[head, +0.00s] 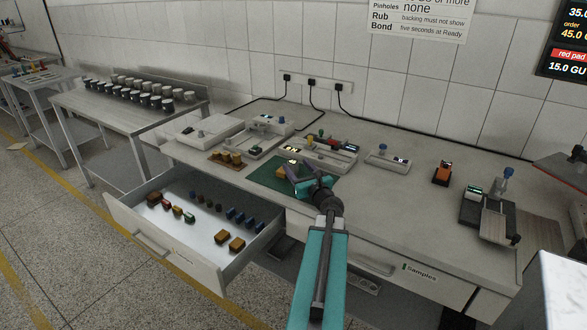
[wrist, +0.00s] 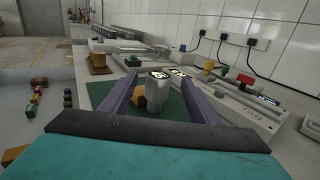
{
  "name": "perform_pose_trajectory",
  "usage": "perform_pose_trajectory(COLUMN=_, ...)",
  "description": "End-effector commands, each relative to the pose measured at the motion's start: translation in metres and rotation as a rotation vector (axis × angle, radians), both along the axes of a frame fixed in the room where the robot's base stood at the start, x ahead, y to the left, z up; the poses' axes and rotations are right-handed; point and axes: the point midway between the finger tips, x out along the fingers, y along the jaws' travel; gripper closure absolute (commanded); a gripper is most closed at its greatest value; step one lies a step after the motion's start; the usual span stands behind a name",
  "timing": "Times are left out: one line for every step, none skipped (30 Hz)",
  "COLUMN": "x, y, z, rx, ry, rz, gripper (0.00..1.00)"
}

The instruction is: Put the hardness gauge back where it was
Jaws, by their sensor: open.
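A grey upright device with a lit display on top, seemingly the hardness gauge (wrist: 157,97), stands over the green mat (wrist: 185,104) in the wrist view. It shows between the two purple fingers of my gripper (wrist: 158,80), with a visible gap on each side. A tan block (wrist: 139,97) is just left of it; whether they touch I cannot tell. In the head view my gripper (head: 303,178) is open over the green mat (head: 258,175) and hides the grey device there. The gauge's former place is not clear from these frames.
An open drawer (head: 160,195) with several coloured blocks juts out left of my arm. Along the bench stand a wooden block holder (head: 225,164), a long tray with coloured knobs (head: 330,154), a small blue-knobbed device (head: 387,160) and an orange device (head: 442,173). The bench between the last two is clear.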

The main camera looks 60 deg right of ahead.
Motion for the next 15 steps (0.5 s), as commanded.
perform_pose_trajectory(x=0.005, y=-0.004, z=0.002, rx=0.0, ry=0.0, rz=0.001, gripper=0.44)
perform_pose_trajectory(x=0.008, y=-0.006, z=0.002, rx=0.0, ry=0.0, rz=0.0, gripper=0.44)
perform_pose_trajectory(x=0.011, y=-0.008, z=0.002, rx=0.0, ry=0.0, rz=0.0, gripper=0.44)
perform_pose_trajectory(x=0.014, y=-0.009, z=0.003, rx=0.0, ry=0.0, rz=0.0, gripper=0.44)
perform_pose_trajectory(x=0.017, y=-0.01, z=0.003, rx=0.0, ry=0.0, rz=0.001, gripper=0.44)
perform_pose_trajectory(x=0.021, y=-0.012, z=0.003, rx=0.0, ry=0.0, rz=0.001, gripper=0.44)
perform_pose_trajectory(x=0.023, y=-0.014, z=0.002, rx=0.0, ry=0.0, rz=0.001, gripper=0.44)
perform_pose_trajectory(x=0.025, y=-0.016, z=0.002, rx=0.0, ry=0.0, rz=0.001, gripper=0.44)
perform_pose_trajectory(x=0.027, y=-0.017, z=0.002, rx=0.0, ry=0.0, rz=0.001, gripper=0.44)
perform_pose_trajectory(x=0.029, y=-0.019, z=0.002, rx=0.0, ry=0.0, rz=0.001, gripper=0.44)
perform_pose_trajectory(x=0.03, y=-0.02, z=0.002, rx=0.0, ry=0.0, rz=0.001, gripper=0.44)
perform_pose_trajectory(x=0.032, y=-0.021, z=0.002, rx=0.0, ry=0.0, rz=0.001, gripper=0.44)
perform_pose_trajectory(x=0.033, y=-0.021, z=0.002, rx=0.0, ry=0.0, rz=0.0, gripper=0.44)
perform_pose_trajectory(x=0.034, y=-0.022, z=0.002, rx=0.0, ry=0.0, rz=0.0, gripper=0.44)
perform_pose_trajectory(x=0.035, y=-0.022, z=0.002, rx=0.0, ry=0.0, rz=0.0, gripper=0.44)
